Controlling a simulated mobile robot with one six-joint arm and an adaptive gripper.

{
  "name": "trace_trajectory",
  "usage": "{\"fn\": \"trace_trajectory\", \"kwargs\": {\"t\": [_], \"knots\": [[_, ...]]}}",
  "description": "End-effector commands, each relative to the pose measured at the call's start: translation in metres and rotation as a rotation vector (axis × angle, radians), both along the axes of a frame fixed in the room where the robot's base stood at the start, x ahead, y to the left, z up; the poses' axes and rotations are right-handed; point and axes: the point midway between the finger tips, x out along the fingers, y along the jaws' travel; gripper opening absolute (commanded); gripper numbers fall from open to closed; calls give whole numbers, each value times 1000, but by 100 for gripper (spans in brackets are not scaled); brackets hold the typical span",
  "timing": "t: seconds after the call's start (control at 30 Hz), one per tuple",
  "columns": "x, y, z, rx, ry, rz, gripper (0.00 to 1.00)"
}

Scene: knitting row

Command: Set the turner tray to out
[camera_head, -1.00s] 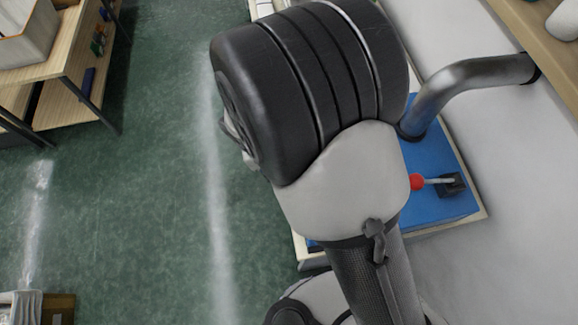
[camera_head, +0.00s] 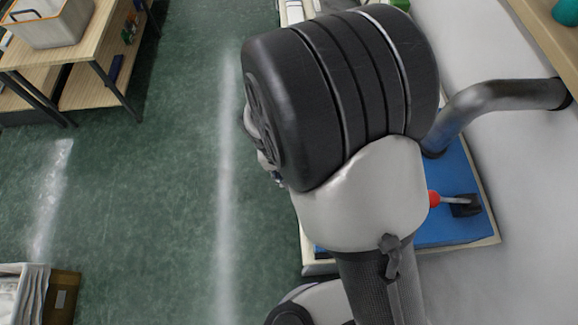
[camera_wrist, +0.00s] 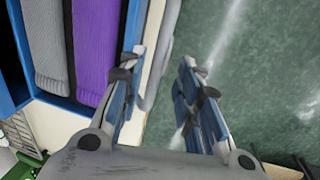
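In the wrist view, my gripper (camera_wrist: 155,88) is open, with nothing between its two fingers. Left of it is a blue tray (camera_wrist: 58,90) with a pale wooden front edge, holding a grey and a purple knitted piece. A grey bar (camera_wrist: 161,60) runs along that edge, close beside the left finger; I cannot tell whether they touch. In the head view, my arm hides the gripper and most of the blue surface (camera_head: 450,165). A red-knobbed lever (camera_head: 434,199) on a black base stands on that surface.
Green floor (camera_head: 180,190) lies open left of my arm. A wooden shelf unit (camera_head: 85,65) with a bin (camera_head: 50,25) stands at upper left. A box (camera_head: 62,298) is at lower left. A curved metal pipe (camera_head: 500,95) runs close right of my arm.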

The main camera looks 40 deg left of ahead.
Motion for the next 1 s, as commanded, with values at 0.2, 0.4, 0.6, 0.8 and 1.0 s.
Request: {"fn": "trace_trajectory", "kwargs": {"t": [0.2, 0.4, 0.6, 0.8, 1.0], "knots": [[-1, 2, 14, 3, -1, 1, 31], [-6, 7, 48, 5, -2, 1, 31], [-10, 9, 70, 2, -1, 0, 31], [-11, 9, 74, 0, 0, 0, 31], [-11, 9, 74, 0, 0, 0, 31]]}}
